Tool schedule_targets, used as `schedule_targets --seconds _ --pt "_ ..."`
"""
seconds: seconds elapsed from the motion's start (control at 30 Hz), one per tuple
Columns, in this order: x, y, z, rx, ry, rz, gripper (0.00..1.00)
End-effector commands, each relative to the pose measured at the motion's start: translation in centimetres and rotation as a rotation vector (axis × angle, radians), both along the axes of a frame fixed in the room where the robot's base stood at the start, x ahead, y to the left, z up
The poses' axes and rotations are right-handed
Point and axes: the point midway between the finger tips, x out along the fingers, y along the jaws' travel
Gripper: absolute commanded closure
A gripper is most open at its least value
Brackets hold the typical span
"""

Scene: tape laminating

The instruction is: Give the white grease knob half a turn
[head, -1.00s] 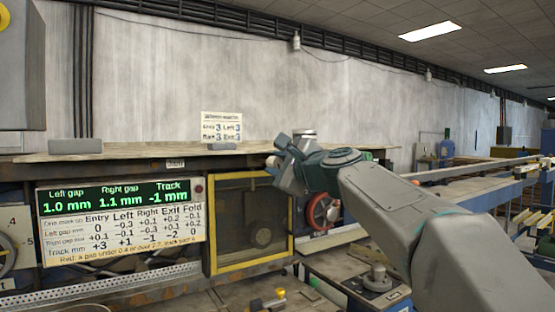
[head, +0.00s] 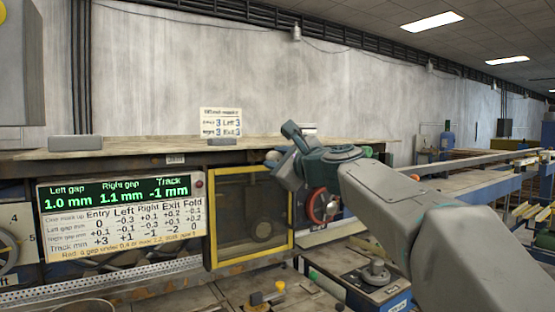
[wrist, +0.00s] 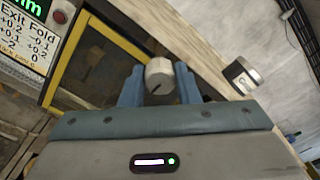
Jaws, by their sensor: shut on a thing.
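The white grease knob (wrist: 159,74) sits between the two blue fingers of my gripper (wrist: 159,86) in the wrist view. The fingers are shut on its sides. A dark mark line shows on the knob's face, slanting in the picture. In the head view my gripper (head: 273,160) is at the upper right corner of the yellow-framed panel, just below the ledge; the knob is mostly hidden there, with only a small pale patch showing.
The yellow-framed panel (head: 249,262) stands left of my gripper. A green display (head: 115,193) reads left gap 1.0, right gap 1.1, track -1 mm. A wooden ledge (head: 120,153) runs above.

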Motion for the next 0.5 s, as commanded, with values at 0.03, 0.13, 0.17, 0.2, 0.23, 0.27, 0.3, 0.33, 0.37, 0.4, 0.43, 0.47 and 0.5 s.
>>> schedule_targets --seconds 0.03,0.13,0.17,0.2,0.23,0.27,0.3,0.33,0.37,0.4,0.43,0.47,0.5 --pt "0.06 -0.02 -0.23 -0.002 0.004 0.000 0.66" --pt "0.06 -0.01 -0.20 -0.002 0.002 0.000 0.49" --pt "0.05 -0.01 -0.18 -0.002 0.002 0.000 0.49" --pt "0.05 0.00 -0.16 -0.002 0.002 0.000 0.49" --pt "0.04 0.01 -0.14 -0.001 0.002 0.001 0.49" --pt "0.04 0.02 -0.13 -0.001 0.002 0.001 0.49" --pt "0.03 0.03 -0.12 -0.001 0.002 0.001 0.49" --pt "0.02 0.02 -0.11 -0.001 0.002 0.001 0.49" --pt "0.00 0.02 -0.10 -0.001 0.001 0.000 0.49" --pt "-0.08 -0.03 -0.09 -0.001 0.000 0.001 0.49" --pt "-0.18 -0.09 -0.09 -0.001 0.000 0.001 0.49" --pt "-0.32 -0.19 -0.09 -0.001 0.000 0.001 0.49" --pt "-0.57 -0.37 -0.11 -0.001 -0.001 0.000 0.49"
